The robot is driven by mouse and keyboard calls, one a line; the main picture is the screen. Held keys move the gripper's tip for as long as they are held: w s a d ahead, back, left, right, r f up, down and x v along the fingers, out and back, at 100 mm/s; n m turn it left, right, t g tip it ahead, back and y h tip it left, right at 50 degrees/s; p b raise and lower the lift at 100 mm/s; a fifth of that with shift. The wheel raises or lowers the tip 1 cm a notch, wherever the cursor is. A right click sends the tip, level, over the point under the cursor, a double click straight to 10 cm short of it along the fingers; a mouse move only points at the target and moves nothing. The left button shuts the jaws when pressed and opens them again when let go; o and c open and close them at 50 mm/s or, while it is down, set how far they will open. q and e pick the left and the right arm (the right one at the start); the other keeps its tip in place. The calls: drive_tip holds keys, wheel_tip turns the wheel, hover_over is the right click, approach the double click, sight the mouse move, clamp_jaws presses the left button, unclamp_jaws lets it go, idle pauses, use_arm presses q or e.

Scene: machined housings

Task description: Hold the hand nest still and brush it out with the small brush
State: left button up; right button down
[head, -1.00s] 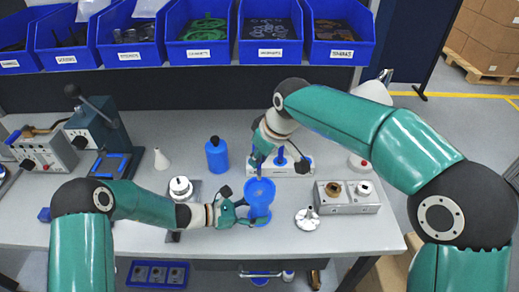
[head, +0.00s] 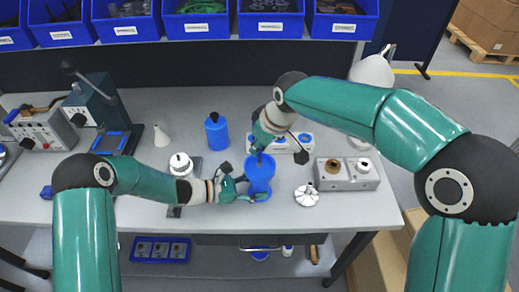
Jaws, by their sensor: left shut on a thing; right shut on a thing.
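The hand nest appears to be the blue, open-topped, cup-like piece (head: 260,172) standing on the grey bench in the middle of the head view. My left gripper (head: 250,197) is shut on its lower side from the left. My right gripper (head: 259,151) is shut and points down at the far rim of the nest. The small brush in it is mostly hidden by the fingers, and I cannot tell whether its bristles touch the inside of the nest.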

drive_tip(key=shift+w, duration=0.8)
wheel_tip(320, 180, up, 8)
drive_tip(key=shift+s, duration=0.1)
use_arm(q)
drive_tip(key=o, duration=0.9)
drive_tip(key=shift+o, duration=0.2)
drive_tip(key=shift+a, duration=0.1)
